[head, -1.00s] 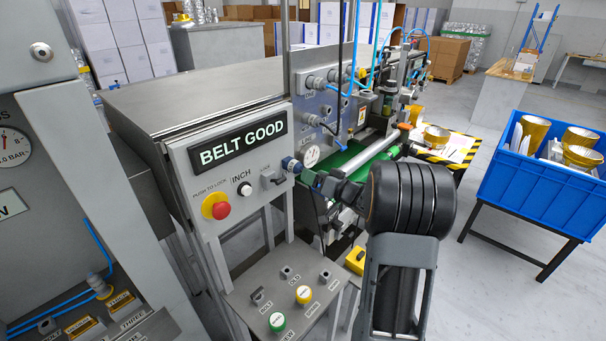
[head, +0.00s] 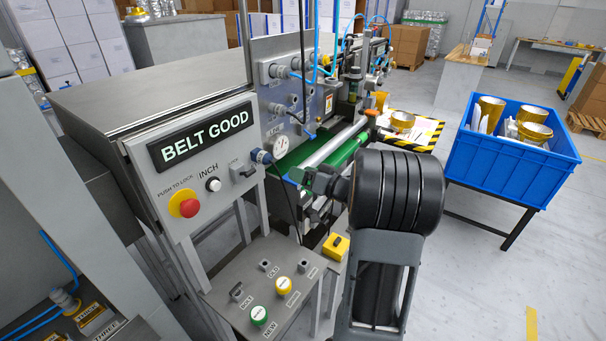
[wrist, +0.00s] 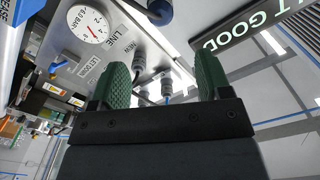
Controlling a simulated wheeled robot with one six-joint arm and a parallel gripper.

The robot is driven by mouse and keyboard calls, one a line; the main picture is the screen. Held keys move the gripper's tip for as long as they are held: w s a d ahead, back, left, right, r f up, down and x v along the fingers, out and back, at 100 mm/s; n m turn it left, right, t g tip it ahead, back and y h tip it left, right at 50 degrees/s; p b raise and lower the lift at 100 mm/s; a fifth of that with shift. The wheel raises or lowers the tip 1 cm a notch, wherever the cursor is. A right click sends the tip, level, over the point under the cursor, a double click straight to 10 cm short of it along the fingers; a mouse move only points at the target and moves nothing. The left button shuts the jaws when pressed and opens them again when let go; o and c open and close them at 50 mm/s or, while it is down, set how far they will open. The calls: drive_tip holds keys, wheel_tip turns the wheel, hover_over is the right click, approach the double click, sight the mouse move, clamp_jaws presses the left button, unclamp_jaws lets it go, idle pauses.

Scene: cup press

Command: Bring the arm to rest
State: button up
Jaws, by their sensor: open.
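My gripper (wrist: 162,85) shows in the wrist view with its two green fingers spread apart and nothing between them. In the head view, my black arm stands in front of the press, and the gripper end (head: 311,186) is partly hidden beyond it, near the green belt (head: 338,152). The machine's panel display (head: 204,135) reads BELT GOOD; it also shows tilted in the wrist view (wrist: 262,30). A pressure gauge (wrist: 87,24) labelled LINE lies beyond the fingers in the wrist view.
A red stop button (head: 188,207) sits on the panel. A blue bin (head: 510,165) with gold cups stands right.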

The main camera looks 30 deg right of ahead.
idle(0.3)
drive_tip(key=d+f+m+g+h, duration=0.1)
drive_tip(key=d+f+g+h, duration=0.1)
drive_tip(key=d+f+h, duration=0.5)
drive_tip(key=s+d+m+g+h, duration=0.1)
drive_tip(key=s+m+g+h, duration=0.1)
drive_tip(key=s+g+h, duration=0.4)
drive_tip(key=s+a+r+n+g+y, duration=0.2)
drive_tip(key=s+a, duration=0.5)
drive_tip(key=a, duration=0.5)
drive_tip(key=s+a+r+n+g+y, duration=0.2)
drive_tip(key=s+a, duration=0.4)
drive_tip(key=a, duration=0.7)
drive_tip(key=shift+s+r+y, duration=0.4)
drive_tip(key=shift+r+y, duration=0.3)
